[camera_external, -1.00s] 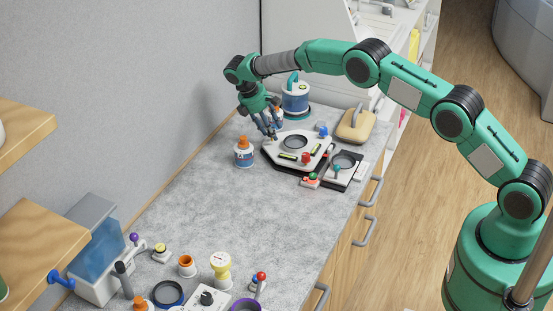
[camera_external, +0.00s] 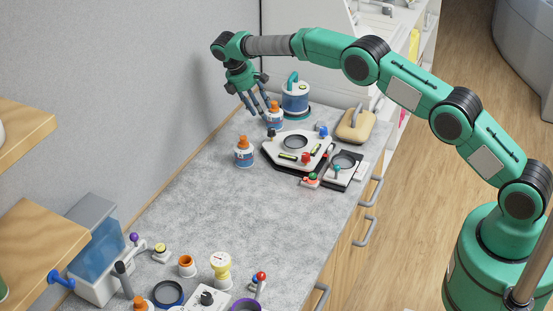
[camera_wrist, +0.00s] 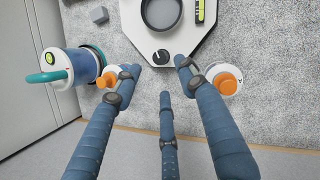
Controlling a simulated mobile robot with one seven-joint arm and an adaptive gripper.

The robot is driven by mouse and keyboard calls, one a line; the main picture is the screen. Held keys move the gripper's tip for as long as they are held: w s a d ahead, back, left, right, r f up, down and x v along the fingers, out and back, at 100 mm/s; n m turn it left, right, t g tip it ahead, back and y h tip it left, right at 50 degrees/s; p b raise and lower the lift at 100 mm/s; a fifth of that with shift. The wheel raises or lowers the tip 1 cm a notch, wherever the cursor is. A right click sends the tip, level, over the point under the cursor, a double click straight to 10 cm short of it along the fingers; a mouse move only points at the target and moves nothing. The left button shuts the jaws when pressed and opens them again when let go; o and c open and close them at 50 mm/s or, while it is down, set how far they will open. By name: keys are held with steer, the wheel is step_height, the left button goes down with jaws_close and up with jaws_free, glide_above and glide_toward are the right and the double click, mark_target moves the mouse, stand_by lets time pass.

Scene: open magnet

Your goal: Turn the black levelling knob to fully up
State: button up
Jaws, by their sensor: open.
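The black levelling knob (camera_wrist: 161,56) sits near the edge of a white octagonal plate (camera_wrist: 135,25) in the wrist view. A pale mark shows on it; its exact setting is too small to tell. The plate (camera_external: 316,141) lies on the worktop in the outside view, where I cannot make out the black knob clearly. My gripper (camera_wrist: 161,78) is open and empty, with three blue fingers spread apart. The knob appears just beyond the fingertips, touched by none. In the outside view my gripper (camera_external: 258,108) hangs above and behind the plate's left side.
A blue-and-white canister (camera_external: 295,98) stands behind. A tan handled block (camera_external: 354,126) and a smaller ringed plate (camera_external: 343,172) are at right. The middle of the worktop (camera_external: 235,210) is clear.

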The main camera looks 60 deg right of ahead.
steer(key=shift+v, duration=0.95)
steer(key=shift+r, duration=0.2)
steer(key=s+a+r+m+t+b, duration=0.1)
steer(key=s+a+r, duration=0.3)
steer(key=r, duration=0.6)
steer(key=s+a+r+m+t+b, duration=0.1)
steer(key=s+a+r, duration=0.3)
steer(key=r, duration=0.5)
steer(key=s+a+r+m+t+y+b, duration=0.1)
steer(key=s+a+r, duration=0.35)
steer(key=s, duration=0.25)
steer(key=s+a+r+t+b, duration=0.1)
steer(key=s+a+r+t, duration=0.15)
steer(key=s+r, duration=0.45)
steer(key=s+a+m+t+y+b, duration=0.1)
steer(key=s+a, duration=0.3)
steer(key=s, duration=0.7)
steer(key=s+a+m+b, duration=0.15)
steer(key=s+a, duration=0.25)
steer(key=s, duration=0.6)
steer(key=s+a+f+m+t+b, duration=0.1)
steer(key=s+a+f, duration=0.1)
steer(key=s+f, duration=0.3)
steer(key=s+a+f+m+t+y+b, duration=0.1)
steer(key=s+f, duration=0.4)
steer(key=s, duration=0.8)
steer(key=shift+s+a, duration=0.4)
steer(key=shift+a, duration=0.25)
